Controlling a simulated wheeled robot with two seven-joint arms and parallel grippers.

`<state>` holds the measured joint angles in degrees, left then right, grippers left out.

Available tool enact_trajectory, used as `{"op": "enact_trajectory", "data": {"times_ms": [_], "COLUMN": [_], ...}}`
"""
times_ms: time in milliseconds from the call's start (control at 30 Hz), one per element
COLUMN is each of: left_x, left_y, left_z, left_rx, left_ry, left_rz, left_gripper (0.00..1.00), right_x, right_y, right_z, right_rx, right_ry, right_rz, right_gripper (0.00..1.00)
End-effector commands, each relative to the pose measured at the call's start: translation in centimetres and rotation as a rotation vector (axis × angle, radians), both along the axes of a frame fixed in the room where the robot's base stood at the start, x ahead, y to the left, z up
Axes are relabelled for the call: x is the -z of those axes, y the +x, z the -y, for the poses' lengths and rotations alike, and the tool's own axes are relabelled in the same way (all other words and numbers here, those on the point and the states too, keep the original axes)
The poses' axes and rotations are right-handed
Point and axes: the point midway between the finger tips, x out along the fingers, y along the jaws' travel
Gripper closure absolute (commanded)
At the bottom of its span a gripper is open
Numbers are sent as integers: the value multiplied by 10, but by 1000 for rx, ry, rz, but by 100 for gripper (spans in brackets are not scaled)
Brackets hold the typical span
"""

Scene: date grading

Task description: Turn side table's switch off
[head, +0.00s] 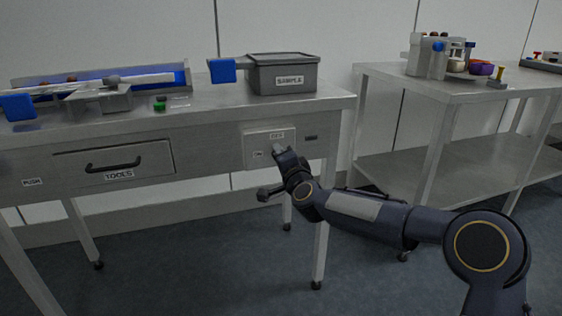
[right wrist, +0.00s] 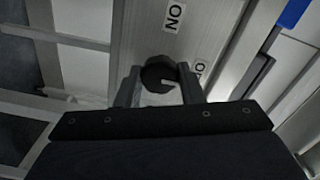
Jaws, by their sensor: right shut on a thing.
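The switch's pale plate (head: 250,148) is on the front of the side table, right of the drawer. It bears an OFF label (head: 277,135) at the top and an ON label (head: 258,154) at the left. My right gripper (head: 279,150) is at the plate and hides the knob in the head view. In the right wrist view the round black knob (right wrist: 157,73) sits between the two fingers of my right gripper (right wrist: 160,88), which is shut on it. A pale mark shows on the knob's right part. My left gripper is not in view.
The table (head: 215,115) carries a grey SAMPLE bin (head: 300,76) and a blue-lined tray (head: 186,75). Its TOOLS drawer (head: 150,155) is closed. A second table (head: 455,85) with apparatus stands at the right. The floor between the tables is partly free.

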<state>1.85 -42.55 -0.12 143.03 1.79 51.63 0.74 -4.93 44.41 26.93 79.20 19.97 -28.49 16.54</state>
Motion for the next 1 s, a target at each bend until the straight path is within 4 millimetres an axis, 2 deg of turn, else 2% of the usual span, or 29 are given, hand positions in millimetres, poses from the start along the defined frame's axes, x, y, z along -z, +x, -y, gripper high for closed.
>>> {"op": "enact_trajectory", "data": {"times_ms": [567, 600, 733, 1000], "left_x": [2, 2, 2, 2], "left_y": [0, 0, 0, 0], "left_z": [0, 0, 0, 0], "left_rx": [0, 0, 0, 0], "left_ry": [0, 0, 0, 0], "left_rz": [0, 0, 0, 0], "left_gripper": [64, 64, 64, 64], "right_x": [1, 1, 1, 0], "right_y": [0, 0, 0, 0], "right_z": [0, 0, 0, 0], "right_rx": [0, 0, 0, 0], "right_ry": [30, 30, 29, 28], "right_rz": [-13, -13, -12, -10], "right_gripper": [88, 62, 45, 44]}}
